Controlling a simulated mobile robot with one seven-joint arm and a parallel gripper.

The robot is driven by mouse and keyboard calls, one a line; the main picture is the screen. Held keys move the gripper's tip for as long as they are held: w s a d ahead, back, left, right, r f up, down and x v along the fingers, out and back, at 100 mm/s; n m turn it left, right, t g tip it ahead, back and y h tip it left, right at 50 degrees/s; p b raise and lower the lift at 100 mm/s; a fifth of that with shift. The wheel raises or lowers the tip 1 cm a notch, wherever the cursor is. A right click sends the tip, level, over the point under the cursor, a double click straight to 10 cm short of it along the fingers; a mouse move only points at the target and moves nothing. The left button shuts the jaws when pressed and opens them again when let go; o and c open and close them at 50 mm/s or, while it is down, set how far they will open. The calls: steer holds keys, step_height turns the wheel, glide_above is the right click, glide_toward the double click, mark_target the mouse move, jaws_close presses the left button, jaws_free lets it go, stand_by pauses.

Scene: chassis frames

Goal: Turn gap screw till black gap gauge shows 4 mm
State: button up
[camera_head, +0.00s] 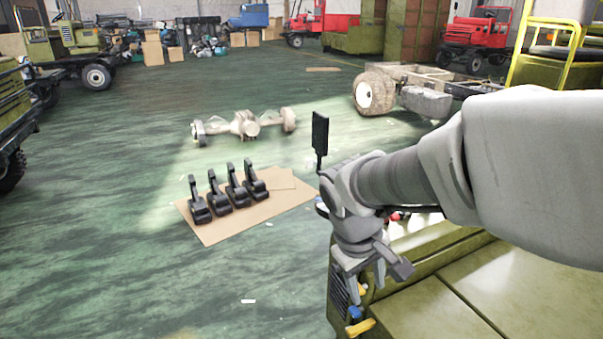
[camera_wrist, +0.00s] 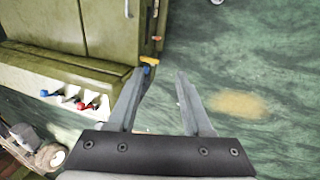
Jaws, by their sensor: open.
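My gripper (camera_head: 376,278) is open and empty, pointing down beside the corner of a green vehicle body (camera_head: 440,310). In the wrist view my gripper (camera_wrist: 162,76) has its two fingers well apart, with green floor between them. A yellow-handled part (camera_wrist: 149,61) shows near the left fingertip; I cannot tell whether they touch. I cannot make out a gap screw or a gap gauge with certainty. A flat black plate on a stalk (camera_head: 320,133) stands behind my wrist in the head view; I cannot tell what it is.
Several black pedal-like units (camera_head: 232,197) stand on cardboard (camera_head: 210,235). An axle (camera_head: 245,124) lies on the floor beyond. Blue (camera_head: 354,312) and yellow (camera_head: 359,328) handles stick out at the green body's corner. Blue (camera_wrist: 44,93) and red (camera_wrist: 80,105) knobs show on its side. Floor at left is open.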

steer(key=w+a+f+n+g+h+b, duration=0.1)
steer(key=w+f+n+h+b, duration=0.3)
steer(key=f, duration=0.9)
steer(key=w+f+n+g+h+b, duration=0.1)
steer(key=w+f+n+h+b, duration=0.25)
steer(key=f, duration=0.95)
step_height(320, 180, down, 30)
steer(key=w+n+t+h+b, duration=0.3)
steer(key=n+t+b, duration=0.2)
steer(key=n+b, duration=0.45)
steer(key=shift+n+y, duration=0.3)
steer(key=shift+y, duration=0.05)
steer(key=b+x, duration=0.3)
steer(key=x, duration=1.4)
steer(key=shift+s+b, duration=0.15)
steer(key=shift+b, duration=0.25)
jaws_close()
